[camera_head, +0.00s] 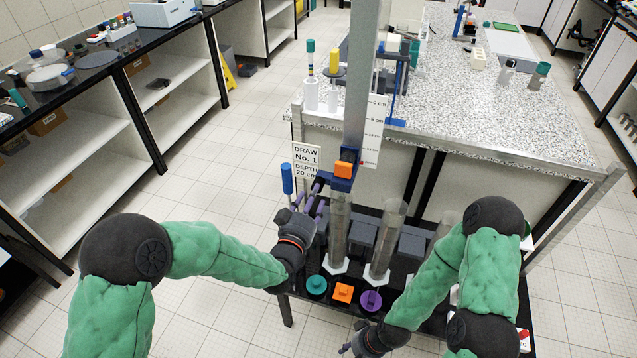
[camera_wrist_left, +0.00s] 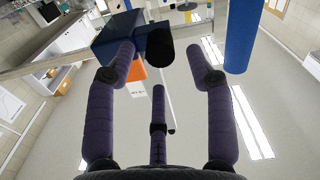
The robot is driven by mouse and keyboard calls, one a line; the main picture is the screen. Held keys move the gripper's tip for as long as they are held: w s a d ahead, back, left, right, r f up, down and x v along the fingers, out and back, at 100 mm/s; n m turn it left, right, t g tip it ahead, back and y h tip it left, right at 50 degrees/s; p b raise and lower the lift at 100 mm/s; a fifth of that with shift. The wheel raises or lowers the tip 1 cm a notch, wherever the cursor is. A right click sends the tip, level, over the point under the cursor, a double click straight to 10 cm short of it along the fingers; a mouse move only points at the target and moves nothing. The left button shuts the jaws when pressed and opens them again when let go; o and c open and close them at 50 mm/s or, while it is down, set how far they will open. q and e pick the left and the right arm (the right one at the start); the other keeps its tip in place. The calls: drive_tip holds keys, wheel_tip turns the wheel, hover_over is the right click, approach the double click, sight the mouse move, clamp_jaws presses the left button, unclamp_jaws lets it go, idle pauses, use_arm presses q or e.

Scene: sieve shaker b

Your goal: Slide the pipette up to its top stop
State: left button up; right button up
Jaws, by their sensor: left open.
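The pipette's slide is a blue carriage (camera_head: 343,182) with an orange block (camera_head: 344,169), on a tall grey upright rail (camera_head: 361,90). It sits low on the rail, near the bottom of the depth scale (camera_head: 375,125), just above a clear cylinder (camera_head: 338,235). My left gripper (camera_head: 318,200) is beside the carriage on its left, fingers spread. In the left wrist view the blue carriage (camera_wrist_left: 118,38) and its black round knob (camera_wrist_left: 160,47) lie beyond the open fingertips (camera_wrist_left: 165,70); nothing is gripped. A thin rod shows below the knob. My right gripper (camera_head: 352,346) is low in the head view.
A sign (camera_head: 306,165) reads "DRAW No. 1 DEPTH 20 cm". A blue-topped rod (camera_head: 287,180) stands left of my left gripper. More cylinders (camera_head: 385,240) and teal (camera_head: 316,287), orange (camera_head: 342,292) and purple (camera_head: 371,300) pieces are on the black bench. A speckled counter (camera_head: 470,100) is behind.

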sight(319, 182)
use_arm(q)
drive_tip(key=b+x, duration=0.1)
drive_tip(key=x, duration=0.6)
drive_tip(key=shift+f, duration=0.1)
drive_tip(key=shift+s, duration=0.1)
drive_tip(key=shift+c, duration=0.3)
clamp_jaws()
